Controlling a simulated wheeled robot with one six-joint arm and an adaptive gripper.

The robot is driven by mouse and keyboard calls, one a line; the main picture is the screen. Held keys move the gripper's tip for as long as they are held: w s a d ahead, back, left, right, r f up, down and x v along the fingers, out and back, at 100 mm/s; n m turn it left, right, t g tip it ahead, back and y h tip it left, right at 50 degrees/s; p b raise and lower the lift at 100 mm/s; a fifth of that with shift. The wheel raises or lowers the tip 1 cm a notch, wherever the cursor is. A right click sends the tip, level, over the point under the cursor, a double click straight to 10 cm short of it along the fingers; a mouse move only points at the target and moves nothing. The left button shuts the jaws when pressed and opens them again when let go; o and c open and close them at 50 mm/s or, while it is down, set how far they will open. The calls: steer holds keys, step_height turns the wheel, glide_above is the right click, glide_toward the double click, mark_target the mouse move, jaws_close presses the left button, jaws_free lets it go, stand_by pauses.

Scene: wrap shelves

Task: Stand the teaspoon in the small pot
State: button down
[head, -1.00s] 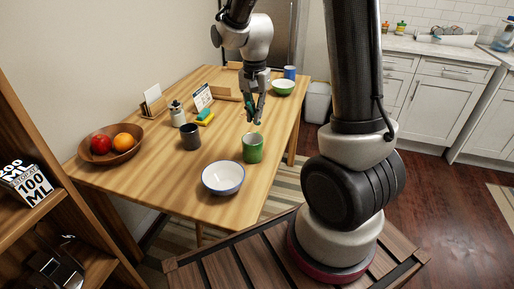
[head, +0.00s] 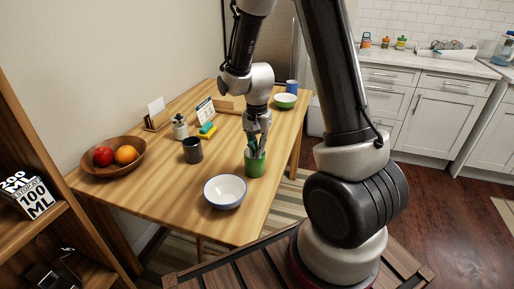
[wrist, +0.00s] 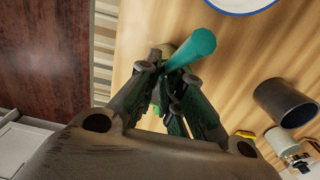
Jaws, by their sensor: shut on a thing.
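The small green pot (head: 254,166) stands upright on the table near its right edge in the head view. My gripper (head: 257,151) points down right over its mouth, with the fingertips at about rim height. It is shut on the teaspoon, whose teal handle (wrist: 195,48) sticks out from between the fingers in the wrist view. The spoon's lower end is hidden, so I cannot tell how deep it is in the pot or whether it touches the bottom. The fingers (wrist: 170,92) hide most of the pot in the wrist view.
A white bowl (head: 225,203) stands in front of the pot, and a dark grey cup (head: 192,156) to its left.

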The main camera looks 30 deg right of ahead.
steer(key=shift+f, duration=0.35)
steer(key=c, duration=1.6)
jaws_free()
steer(key=shift+o, duration=0.2)
steer(key=shift+r, duration=0.1)
step_height(320, 180, up, 13)
steer(key=s+d+r+n+t, duration=0.2)
steer(key=s+r+n, duration=0.2)
steer(key=s, duration=0.6)
steer(key=s+d+r+n+t, duration=0.2)
steer(key=s+r+n, duration=0.3)
steer(key=s+r, duration=0.3)
steer(key=s, duration=0.3)
steer(key=shift+o, duration=0.4)
steer(key=shift+w+a, duration=0.1)
